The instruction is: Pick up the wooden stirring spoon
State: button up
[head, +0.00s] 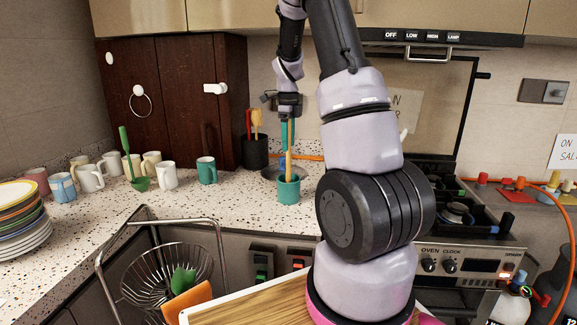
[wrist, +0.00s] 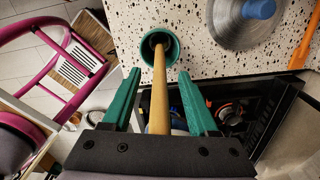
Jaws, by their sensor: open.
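The wooden stirring spoon (head: 289,165) stands nearly upright in a teal cup (head: 288,191) on the speckled counter. Its pale wooden shaft also shows in the wrist view (wrist: 159,85), running from the teal cup (wrist: 159,44) back toward the gripper's palm. My gripper (head: 288,138) is above the cup, pointing down. In the wrist view its two teal fingers (wrist: 158,98) are open, one on each side of the shaft, with a visible gap on both sides. The spoon's lower end is hidden inside the cup.
A round metal disc with a blue knob (wrist: 248,18) lies close to the cup. A black utensil holder (head: 255,152) stands behind, and a teal mug (head: 206,170) and several pale mugs are to the left. The stove (head: 455,215) is at right.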

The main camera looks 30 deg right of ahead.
grip_shut()
jog(key=shift+r, duration=0.1)
